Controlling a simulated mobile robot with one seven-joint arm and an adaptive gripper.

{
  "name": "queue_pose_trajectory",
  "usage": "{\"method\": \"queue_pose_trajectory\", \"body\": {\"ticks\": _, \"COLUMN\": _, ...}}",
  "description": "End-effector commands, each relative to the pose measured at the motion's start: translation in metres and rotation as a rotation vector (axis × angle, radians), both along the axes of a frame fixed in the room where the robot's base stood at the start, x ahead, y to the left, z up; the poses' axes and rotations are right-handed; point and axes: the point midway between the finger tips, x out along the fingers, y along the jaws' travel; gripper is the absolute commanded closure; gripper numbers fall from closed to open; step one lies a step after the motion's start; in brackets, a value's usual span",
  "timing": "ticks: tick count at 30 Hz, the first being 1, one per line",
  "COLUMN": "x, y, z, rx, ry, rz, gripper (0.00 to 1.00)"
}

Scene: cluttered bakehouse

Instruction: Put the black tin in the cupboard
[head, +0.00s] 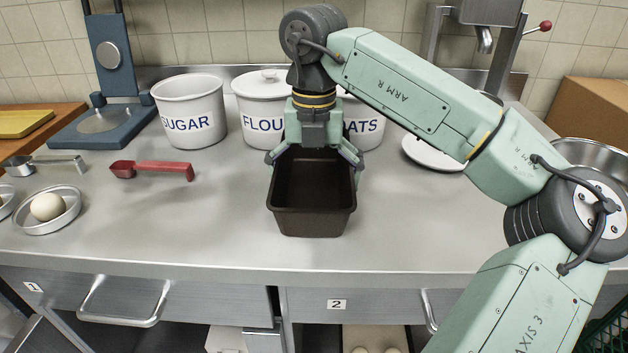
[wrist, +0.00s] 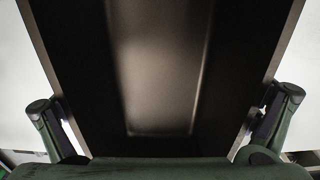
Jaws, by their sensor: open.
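The black tin (head: 312,222) is a deep, dark rectangular loaf tin standing upright on the steel counter in the head view. It looks empty. My gripper (head: 314,160) is over its far end, with one finger at each long side. In the wrist view the tin's dark inside (wrist: 160,70) fills the middle, and my gripper's fingers (wrist: 163,125) sit just outside its left and right walls. The gripper is open; I cannot tell whether the fingers touch the walls. No cupboard is clearly in view; drawer fronts marked 1 and 2 (head: 337,304) show under the counter.
Sugar (head: 190,122), flour (head: 252,118) and oats (head: 367,128) canisters stand behind the tin. A red scoop (head: 160,170) and a dish with an egg (head: 47,207) lie left. A white plate (head: 425,155) is right. The counter's front is clear beside the tin.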

Motion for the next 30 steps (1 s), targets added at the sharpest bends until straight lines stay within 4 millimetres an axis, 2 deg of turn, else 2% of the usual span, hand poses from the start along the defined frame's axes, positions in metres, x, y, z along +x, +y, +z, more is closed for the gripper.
{"method": "queue_pose_trajectory", "body": {"ticks": 2, "x": 0.0, "y": -0.0001, "z": 0.0001, "rx": 0.0, "ry": 0.0, "rz": 0.0, "gripper": 0.0}}
{"method": "queue_pose_trajectory", "body": {"ticks": 5, "x": 0.0, "y": 0.0, "z": 0.0002, "rx": 0.0, "ry": 0.0, "rz": 0.0, "gripper": 0.06}}
{"method": "queue_pose_trajectory", "body": {"ticks": 27, "x": 0.0001, "y": 0.0001, "z": 0.0012, "rx": 0.0, "ry": -0.001, "rz": 0.0, "gripper": 0.55}}
{"method": "queue_pose_trajectory", "body": {"ticks": 30, "x": 0.0001, "y": 0.0001, "z": 0.0012, "rx": 0.0, "ry": -0.001, "rz": 0.0, "gripper": 0.55}}
